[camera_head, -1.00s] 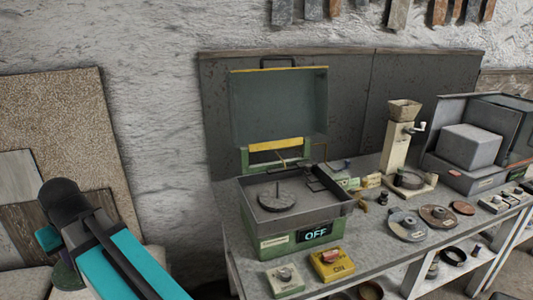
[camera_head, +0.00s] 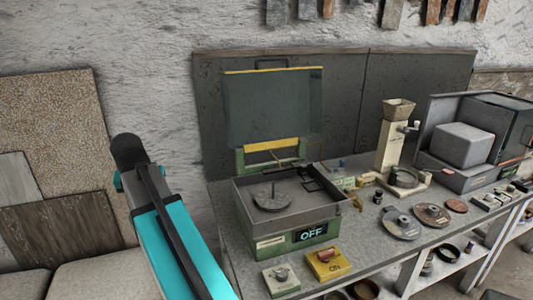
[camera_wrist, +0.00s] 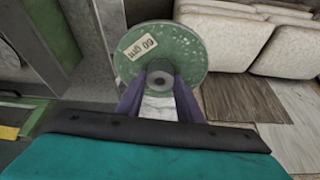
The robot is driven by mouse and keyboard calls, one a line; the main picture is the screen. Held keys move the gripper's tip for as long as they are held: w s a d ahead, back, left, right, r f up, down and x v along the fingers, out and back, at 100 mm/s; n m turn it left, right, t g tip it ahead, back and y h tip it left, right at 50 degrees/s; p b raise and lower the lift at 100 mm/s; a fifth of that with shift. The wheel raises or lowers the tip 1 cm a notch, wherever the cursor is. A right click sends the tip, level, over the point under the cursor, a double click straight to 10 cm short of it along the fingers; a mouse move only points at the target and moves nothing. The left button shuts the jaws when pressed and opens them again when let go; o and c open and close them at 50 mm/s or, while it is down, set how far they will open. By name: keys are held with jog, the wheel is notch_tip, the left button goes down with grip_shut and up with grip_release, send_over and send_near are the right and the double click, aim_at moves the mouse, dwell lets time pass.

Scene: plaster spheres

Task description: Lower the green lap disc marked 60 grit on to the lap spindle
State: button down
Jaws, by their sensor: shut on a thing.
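The green lap disc (camera_wrist: 186,46) has a pale label reading 60 grit and a grey hub with a dark centre hole. My gripper (camera_wrist: 160,86) is shut on the hub in the wrist view. The lap spindle (camera_head: 273,188) is a short upright pin on a round grey plate (camera_head: 266,202), inside the open pan of the green lap machine (camera_head: 254,238). The machine's display reads OFF. My teal arm is left of the machine in the head view, where the disc and fingers are hidden. The disc is apart from the spindle.
The machine's raised lid (camera_head: 274,108) stands behind the pan. A yellow ON box (camera_head: 327,264) and a pale box with a knob (camera_head: 281,280) sit in front. Other discs (camera_head: 400,224) lie on the bench to the right, with a hand mill (camera_head: 396,140) behind them.

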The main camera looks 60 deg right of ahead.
jog(key=s+d+r+m+g, duration=0.1)
jog(key=s+d+r+m, duration=0.2)
jog(key=s+d, duration=0.4)
jog(key=s+d+r+m+g+p, duration=0.1)
jog(key=s+d+m, duration=0.5)
jog(key=d, duration=0.9)
jog(key=s+d+r+m+g+h, duration=0.1)
jog(key=s+d+r+m+g, duration=0.2)
jog(key=s+d, duration=0.7)
jog(key=shift+d+r+m+p, duration=0.35)
jog(key=shift+d+r+m, duration=0.45)
jog(key=shift+m, duration=0.2)
jog(key=shift+w+a+r, duration=0.1)
jog(key=shift+a, duration=0.05)
jog(key=shift+f+b, duration=0.6)
jog(key=shift+f, duration=1.85)
jog(key=shift+p, duration=0.55)
jog(key=shift+f+b, duration=0.65)
jog(key=shift+f, duration=1.05)
